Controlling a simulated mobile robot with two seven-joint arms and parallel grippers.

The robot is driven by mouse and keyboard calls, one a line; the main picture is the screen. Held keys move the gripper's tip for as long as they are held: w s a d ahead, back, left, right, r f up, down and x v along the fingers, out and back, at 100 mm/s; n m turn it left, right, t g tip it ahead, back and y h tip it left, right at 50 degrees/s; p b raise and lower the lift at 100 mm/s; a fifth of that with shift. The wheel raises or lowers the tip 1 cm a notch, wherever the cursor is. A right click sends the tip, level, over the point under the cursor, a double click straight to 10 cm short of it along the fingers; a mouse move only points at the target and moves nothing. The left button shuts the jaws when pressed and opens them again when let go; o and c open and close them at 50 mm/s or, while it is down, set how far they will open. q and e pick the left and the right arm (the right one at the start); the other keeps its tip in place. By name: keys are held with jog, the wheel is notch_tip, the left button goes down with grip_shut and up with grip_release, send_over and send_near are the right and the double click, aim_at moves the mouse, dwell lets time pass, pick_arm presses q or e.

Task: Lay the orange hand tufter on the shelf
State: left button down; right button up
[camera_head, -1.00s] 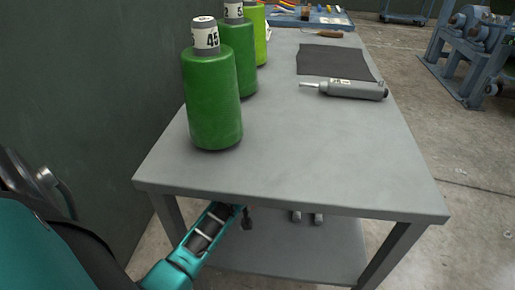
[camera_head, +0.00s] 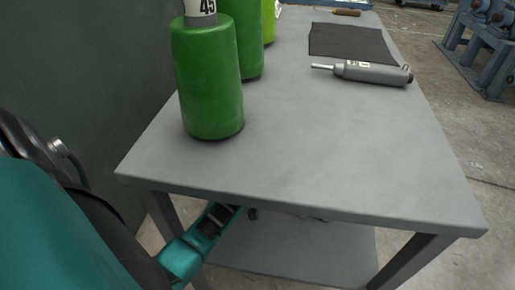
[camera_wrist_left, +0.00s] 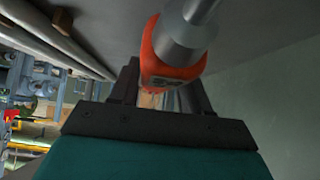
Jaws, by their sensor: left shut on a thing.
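The orange hand tufter (camera_wrist_left: 162,62), with a grey metal barrel, is held between the fingers of my left gripper (camera_wrist_left: 163,95) in the left wrist view. In the head view my left arm reaches under the near edge of the tabletop, where the gripper (camera_head: 240,212) is mostly hidden and the orange tufter cannot be seen. The grey lower shelf (camera_head: 310,250) of the table lies below the gripper. I cannot tell whether the tufter touches it. My right gripper is not in view.
On the grey tabletop (camera_head: 330,160) stand several green cones (camera_head: 207,85) along the left. A grey tool (camera_head: 372,72) and a dark mat (camera_head: 350,42) lie farther back. The tabletop overhangs my left gripper. Table legs (camera_head: 415,262) bound the shelf. A dark wall (camera_head: 80,80) rises at left.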

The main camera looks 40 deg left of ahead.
pick_arm(q)
jog(key=shift+w+f+b, duration=0.1)
jog(key=shift+f+b, duration=0.4)
jog(key=shift+f, duration=0.9)
jog(key=shift+f, duration=0.1)
jog(key=c, duration=0.5)
grip_release()
jog(key=shift+f, duration=0.1)
